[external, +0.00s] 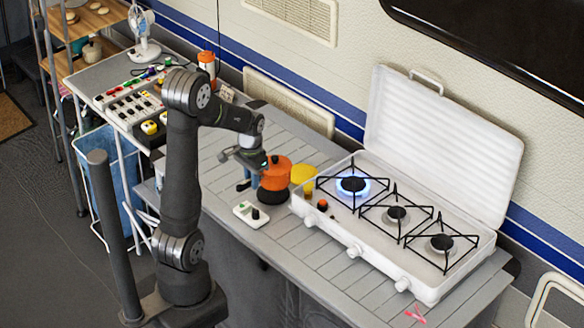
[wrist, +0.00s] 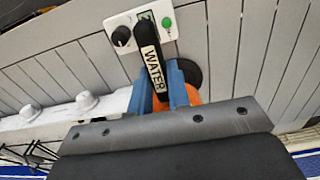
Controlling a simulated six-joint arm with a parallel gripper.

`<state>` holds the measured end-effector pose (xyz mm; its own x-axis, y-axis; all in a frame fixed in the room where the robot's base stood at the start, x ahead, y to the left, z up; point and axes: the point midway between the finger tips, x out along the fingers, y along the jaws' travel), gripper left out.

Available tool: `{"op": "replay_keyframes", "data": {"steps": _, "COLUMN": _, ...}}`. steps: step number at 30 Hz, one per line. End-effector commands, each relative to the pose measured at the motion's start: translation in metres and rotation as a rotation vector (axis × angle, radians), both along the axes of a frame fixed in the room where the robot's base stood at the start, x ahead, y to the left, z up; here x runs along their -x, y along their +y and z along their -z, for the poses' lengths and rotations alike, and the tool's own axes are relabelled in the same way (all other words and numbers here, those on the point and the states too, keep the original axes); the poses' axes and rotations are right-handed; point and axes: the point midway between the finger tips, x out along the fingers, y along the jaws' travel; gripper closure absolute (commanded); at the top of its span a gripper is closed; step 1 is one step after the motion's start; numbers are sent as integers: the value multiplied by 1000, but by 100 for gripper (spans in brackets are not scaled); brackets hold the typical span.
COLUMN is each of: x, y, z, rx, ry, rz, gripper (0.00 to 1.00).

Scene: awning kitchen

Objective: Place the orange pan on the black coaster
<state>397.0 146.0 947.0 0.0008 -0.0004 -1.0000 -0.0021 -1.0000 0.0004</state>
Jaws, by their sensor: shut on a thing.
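The orange pan (external: 276,174) is at my gripper (external: 256,167) over the middle of the counter. In the wrist view, my gripper (wrist: 161,88) has its blue fingers closed around a black handle (wrist: 147,38) labelled "WATER". Part of the orange pan (wrist: 192,95) shows behind the fingers. The black coaster (external: 273,197) shows just below the pan in the external view, mostly covered by it. A dark edge of the coaster (wrist: 191,73) also shows beside the right finger. I cannot tell whether pan and coaster touch.
A white control box (external: 250,214) with a black knob stands just in front of the coaster. A yellow round item (external: 304,178) is close to the pan's right. A white stove (external: 400,235) with one lit blue burner fills the right of the counter.

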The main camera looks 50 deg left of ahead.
Motion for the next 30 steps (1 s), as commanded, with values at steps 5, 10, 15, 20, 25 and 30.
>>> {"op": "replay_keyframes", "data": {"steps": 5, "x": -3, "y": 14, "z": 9, "rx": -1, "ry": -2, "rz": 0, "gripper": 100}}
{"op": "replay_keyframes", "data": {"steps": 10, "x": -2, "y": 14, "z": 30, "rx": 1, "ry": 3, "rz": 2, "gripper": 100}}
{"op": "replay_keyframes", "data": {"steps": 15, "x": -3, "y": 14, "z": 47, "rx": 0, "ry": -1, "rz": 2, "gripper": 100}}
{"op": "replay_keyframes", "data": {"steps": 20, "x": -3, "y": 14, "z": 48, "rx": -1, "ry": -2, "rz": 2, "gripper": 100}}
{"op": "replay_keyframes", "data": {"steps": 25, "x": -3, "y": 14, "z": 50, "rx": 0, "ry": -1, "rz": 2, "gripper": 100}}
{"op": "replay_keyframes", "data": {"steps": 30, "x": -3, "y": 14, "z": 52, "rx": 0, "ry": -1, "rz": 2, "gripper": 66}}
